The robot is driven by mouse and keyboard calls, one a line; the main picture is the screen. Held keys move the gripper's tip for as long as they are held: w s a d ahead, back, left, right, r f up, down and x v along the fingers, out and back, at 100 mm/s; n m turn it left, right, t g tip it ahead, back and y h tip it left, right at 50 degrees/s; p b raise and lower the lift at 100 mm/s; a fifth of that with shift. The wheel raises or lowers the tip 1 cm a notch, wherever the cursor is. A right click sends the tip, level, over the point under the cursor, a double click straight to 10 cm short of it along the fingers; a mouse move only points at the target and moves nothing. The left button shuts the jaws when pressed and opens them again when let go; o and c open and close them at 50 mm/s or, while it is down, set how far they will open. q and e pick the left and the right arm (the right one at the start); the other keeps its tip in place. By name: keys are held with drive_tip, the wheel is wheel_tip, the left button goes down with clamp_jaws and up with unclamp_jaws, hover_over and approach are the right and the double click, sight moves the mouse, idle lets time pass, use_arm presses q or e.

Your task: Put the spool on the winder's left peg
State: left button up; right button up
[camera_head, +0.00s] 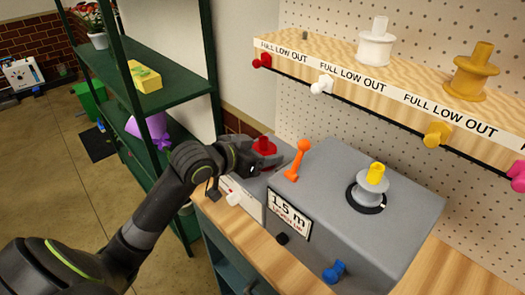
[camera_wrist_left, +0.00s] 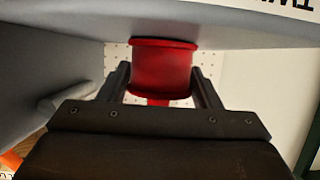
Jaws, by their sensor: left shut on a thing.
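My left gripper (camera_head: 262,152) is shut on a red spool (camera_head: 265,145), above the left end of the grey winder (camera_head: 330,175). In the left wrist view the red spool (camera_wrist_left: 162,68) sits between the two fingers of the gripper (camera_wrist_left: 162,85). The winder has an orange lever (camera_head: 298,160) and a "1.5 m" sign (camera_head: 290,213). A pale spool with a yellow top (camera_head: 371,185) stands in a dark ring on its top, at the right. I cannot make out the left peg or whether the red spool touches it. My right gripper is not in view.
A wooden shelf (camera_head: 330,75) above the winder carries a white spool (camera_head: 376,48) and a yellow spool (camera_head: 471,75), with coloured knobs along its front. A blue knob (camera_head: 335,271) sticks out of the winder's front. Green shelving (camera_head: 180,88) stands behind my left arm.

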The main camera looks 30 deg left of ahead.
use_arm(q)
drive_tip(key=shift+f, duration=0.1)
drive_tip(key=o, duration=0.9)
drive_tip(key=shift+o, duration=0.6)
